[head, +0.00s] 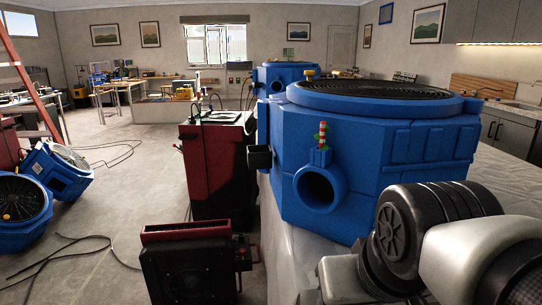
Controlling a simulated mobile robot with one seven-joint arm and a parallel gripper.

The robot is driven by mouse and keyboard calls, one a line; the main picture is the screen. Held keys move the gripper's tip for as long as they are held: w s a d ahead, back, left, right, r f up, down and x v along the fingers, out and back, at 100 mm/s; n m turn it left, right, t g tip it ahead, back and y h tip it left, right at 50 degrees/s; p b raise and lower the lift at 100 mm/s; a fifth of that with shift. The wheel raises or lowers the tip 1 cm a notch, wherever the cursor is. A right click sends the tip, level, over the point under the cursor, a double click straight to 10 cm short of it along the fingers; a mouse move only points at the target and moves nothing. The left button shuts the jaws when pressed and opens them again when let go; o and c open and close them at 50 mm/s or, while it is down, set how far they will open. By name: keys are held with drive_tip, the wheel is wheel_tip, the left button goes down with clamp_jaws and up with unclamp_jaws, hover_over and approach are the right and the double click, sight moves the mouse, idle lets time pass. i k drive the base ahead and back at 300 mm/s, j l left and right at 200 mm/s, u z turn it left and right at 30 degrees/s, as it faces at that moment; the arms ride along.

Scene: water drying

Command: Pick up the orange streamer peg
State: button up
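A small upright peg (322,134) with red, green and yellowish bands stands in a blue holder (320,157) above the round port (318,189) of the large blue drying unit (385,150). A small yellow-orange knob-like piece (309,74) shows at the unit's upper left edge. I cannot tell which of these, if either, is the orange streamer peg. My arm's black joint and pale links fill the lower right, in front of the unit. I cannot make out my gripper's fingers.
The blue unit rests on a pale covered surface (283,250). A red and black machine (217,165) and a lower red-topped one (190,262) stand left of it. Blue fans (22,208) and loose cables (70,255) lie on the floor at left. The middle floor is partly clear.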

sight(323, 131)
drive_tip(key=z, duration=0.65)
drive_tip(key=j+z, duration=0.25)
drive_tip(key=z, duration=0.15)
drive_tip(key=i+j+z, duration=0.1)
drive_tip(key=j+z, duration=0.15)
drive_tip(key=z, duration=0.2)
drive_tip(key=j+z, duration=0.25)
drive_tip(key=z, duration=0.15)
drive_tip(key=j+z, duration=0.15)
drive_tip(key=j, duration=0.2)
drive_tip(key=k+j+z, duration=0.15)
drive_tip(key=j, duration=0.2)
drive_tip(key=k+j+z, duration=0.15)
drive_tip(key=j, duration=0.2)
drive_tip(key=i, duration=0.05)
